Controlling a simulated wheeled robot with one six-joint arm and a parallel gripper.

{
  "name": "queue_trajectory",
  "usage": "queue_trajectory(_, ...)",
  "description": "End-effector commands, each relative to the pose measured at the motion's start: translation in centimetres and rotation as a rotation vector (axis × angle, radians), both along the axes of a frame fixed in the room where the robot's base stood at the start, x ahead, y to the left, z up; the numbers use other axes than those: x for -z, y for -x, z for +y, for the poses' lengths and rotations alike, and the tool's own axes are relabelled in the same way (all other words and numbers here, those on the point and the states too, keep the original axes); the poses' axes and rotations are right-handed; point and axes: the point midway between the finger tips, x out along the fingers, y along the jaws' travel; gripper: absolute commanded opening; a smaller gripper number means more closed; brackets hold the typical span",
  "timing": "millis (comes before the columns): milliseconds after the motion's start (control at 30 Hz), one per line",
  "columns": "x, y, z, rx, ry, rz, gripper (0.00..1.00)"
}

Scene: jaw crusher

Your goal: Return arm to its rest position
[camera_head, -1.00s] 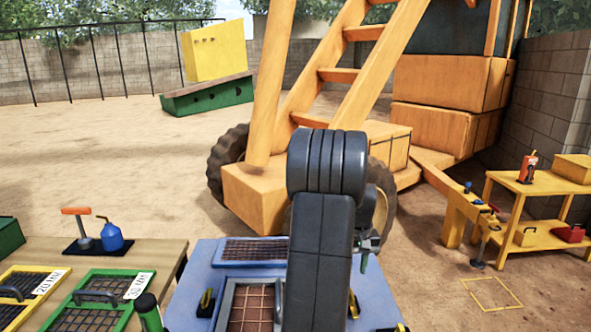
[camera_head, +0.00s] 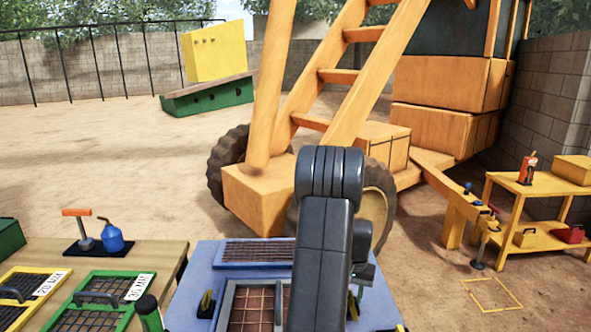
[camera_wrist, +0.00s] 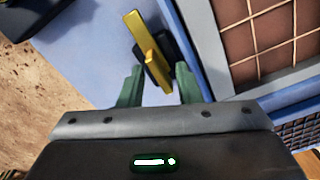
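My arm (camera_head: 322,240) rises through the middle of the head view and hides part of the blue machine. My gripper shows in the wrist view (camera_wrist: 160,84) as two green fingers standing apart with nothing held between them. In the head view the gripper is mostly hidden behind my arm, low over the right side of the blue machine.
The blue machine (camera_head: 205,262) has brown mesh screens (camera_head: 255,300) and a yellow latch (camera_head: 206,303) on its left. A table with framed screens (camera_head: 108,290), an oil can (camera_head: 112,237) and a hammer stands left. A yellow shelf (camera_head: 540,185) stands right. Open sandy ground lies behind left.

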Motion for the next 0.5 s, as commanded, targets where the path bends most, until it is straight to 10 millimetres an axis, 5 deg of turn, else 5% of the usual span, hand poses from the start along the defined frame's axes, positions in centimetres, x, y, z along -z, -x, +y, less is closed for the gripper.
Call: queue_trajectory(500, -0.07, -0.01, 0.0, 0.387, 0.0, 0.0, 0.31)
